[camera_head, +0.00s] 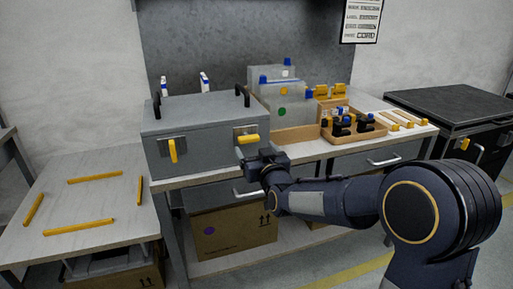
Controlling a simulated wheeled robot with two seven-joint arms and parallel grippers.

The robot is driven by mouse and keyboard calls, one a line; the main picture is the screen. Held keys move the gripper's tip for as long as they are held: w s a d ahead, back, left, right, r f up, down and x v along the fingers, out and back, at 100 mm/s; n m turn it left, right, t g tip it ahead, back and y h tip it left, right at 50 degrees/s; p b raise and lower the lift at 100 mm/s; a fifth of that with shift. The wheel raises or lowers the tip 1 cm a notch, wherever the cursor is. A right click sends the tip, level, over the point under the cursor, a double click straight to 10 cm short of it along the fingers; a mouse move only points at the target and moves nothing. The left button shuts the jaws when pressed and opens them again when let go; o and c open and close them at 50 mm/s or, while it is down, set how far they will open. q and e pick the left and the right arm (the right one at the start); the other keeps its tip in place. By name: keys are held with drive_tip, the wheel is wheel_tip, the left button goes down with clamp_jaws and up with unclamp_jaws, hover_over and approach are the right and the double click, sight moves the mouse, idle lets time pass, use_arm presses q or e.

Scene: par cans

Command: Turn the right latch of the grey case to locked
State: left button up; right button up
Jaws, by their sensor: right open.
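The grey case (205,120) stands closed on the workbench, with two dark handles on its lid. Its right latch (248,139) has a yellow lever lying about level on a metal plate. Its left latch (173,151) has a yellow lever hanging about upright. My right gripper (247,156) is open, just below and to the right of the right latch, near the case's front. I cannot tell whether it touches the case; nothing shows between its fingers. My left gripper is not in view.
A wooden tray (297,134) with dark-and-coloured parts is right of the case, and grey bins (283,105) stand behind. A low table (85,190) with yellow strips is at left. A dark cabinet (445,100) is at right. A cardboard box (235,228) sits below.

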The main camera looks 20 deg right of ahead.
sight(250, 141)
drive_tip(key=w, duration=0.5)
drive_tip(key=shift+w+a, duration=0.1)
drive_tip(key=shift+w, duration=0.25)
drive_tip(key=c, duration=1)
drive_tip(key=m+b, duration=0.1)
drive_tip(key=b, duration=0.1)
drive_tip(key=m+b, duration=0.2)
drive_tip(key=shift+f+m, duration=0.3)
drive_tip(key=m+b, duration=0.3)
drive_tip(key=m, duration=0.1)
drive_tip(key=shift+m, duration=0.3)
drive_tip(key=m+b, duration=0.3)
drive_tip(key=m, duration=0.2)
drive_tip(key=shift+r, duration=0.1)
drive_tip(key=shift+m+b, duration=1)
drive_tip(key=shift+m, duration=1.4)
drive_tip(key=shift+r, duration=0.1)
